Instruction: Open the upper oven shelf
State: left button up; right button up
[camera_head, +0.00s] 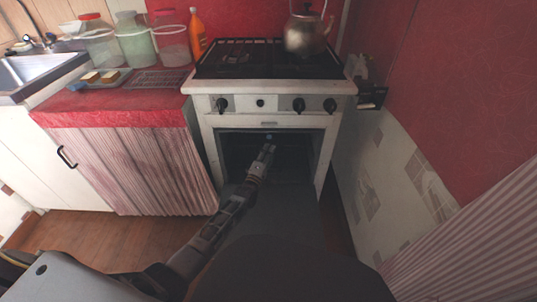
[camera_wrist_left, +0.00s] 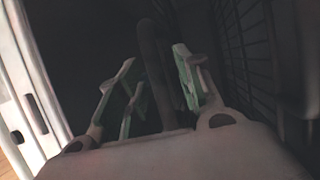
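The white oven (camera_head: 206,140) stands under the stove top, and its dark cavity is exposed at the front. A dark wire rack (camera_wrist_left: 252,45) shows at the right in the left wrist view; thin rack lines are faint in the head view. My left gripper (camera_head: 267,150) reaches into the oven opening. In the left wrist view its green-padded fingers (camera_wrist_left: 158,88) are apart. A dark curved bar (camera_wrist_left: 152,50) shows between or just behind them; I cannot tell whether they touch it. My right gripper is not in view.
A kettle (camera_head: 306,32) stands on the stove top (camera_head: 255,62), above several knobs. A red counter (camera_head: 130,108) with jars and an orange bottle (camera_head: 197,32) is at left. A tiled wall (camera_head: 385,170) closes the right side. A striped curtain (camera_head: 150,170) hangs under the counter.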

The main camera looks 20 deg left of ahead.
pick_arm(q)
jog(key=c, duration=0.7)
grip_shut()
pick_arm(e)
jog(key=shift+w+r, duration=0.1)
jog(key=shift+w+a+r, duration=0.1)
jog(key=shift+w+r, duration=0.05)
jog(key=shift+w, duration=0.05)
pick_arm(q)
jog(key=shift+s, duration=0.1)
